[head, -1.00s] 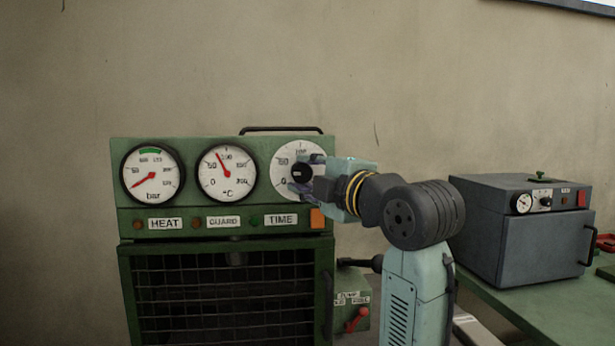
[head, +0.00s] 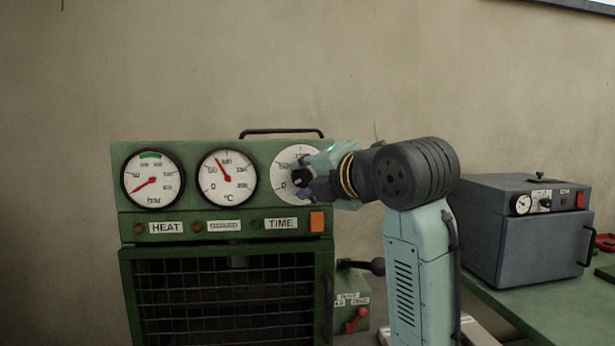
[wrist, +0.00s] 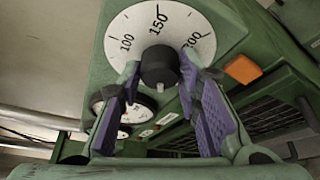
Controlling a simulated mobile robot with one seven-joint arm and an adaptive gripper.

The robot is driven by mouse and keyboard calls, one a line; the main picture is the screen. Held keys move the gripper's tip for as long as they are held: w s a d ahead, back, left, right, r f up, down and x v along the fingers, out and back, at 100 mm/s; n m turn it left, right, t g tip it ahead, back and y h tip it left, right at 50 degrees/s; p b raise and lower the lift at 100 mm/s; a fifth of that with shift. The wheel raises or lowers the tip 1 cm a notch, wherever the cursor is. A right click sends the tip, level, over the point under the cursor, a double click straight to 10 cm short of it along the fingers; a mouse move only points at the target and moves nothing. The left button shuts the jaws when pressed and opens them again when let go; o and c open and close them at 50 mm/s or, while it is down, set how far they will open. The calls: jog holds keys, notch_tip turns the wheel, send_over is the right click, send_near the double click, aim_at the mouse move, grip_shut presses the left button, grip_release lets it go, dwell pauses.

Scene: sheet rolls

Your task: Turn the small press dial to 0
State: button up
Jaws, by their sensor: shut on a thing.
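A green press has a white dial (head: 281,176) with a black knob (head: 301,180) at the right end of its gauge row. My gripper (head: 303,182) is shut on this knob and hides the dial's right part. In the wrist view the knob (wrist: 160,66) sits between the purple finger pads (wrist: 165,95), with 100, 150 and 200 on the dial face (wrist: 140,25) above it. I cannot make out the knob's pointer mark. A smaller grey press (head: 525,245) stands at the right with its own small dial knob (head: 545,203), apart from my gripper.
Left of the held knob are a bar gauge (head: 153,178) and a °C gauge (head: 227,178) with red needles. An orange button (head: 317,221) lies below the dial. A red-handled box (head: 352,312) is beside the press. The wall above is clear.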

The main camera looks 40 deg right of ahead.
dwell(0.3)
jog(key=o, duration=1.1)
jog(key=shift+o, duration=0.2)
jog(key=v, duration=1.2)
jog(key=shift+a, duration=0.1)
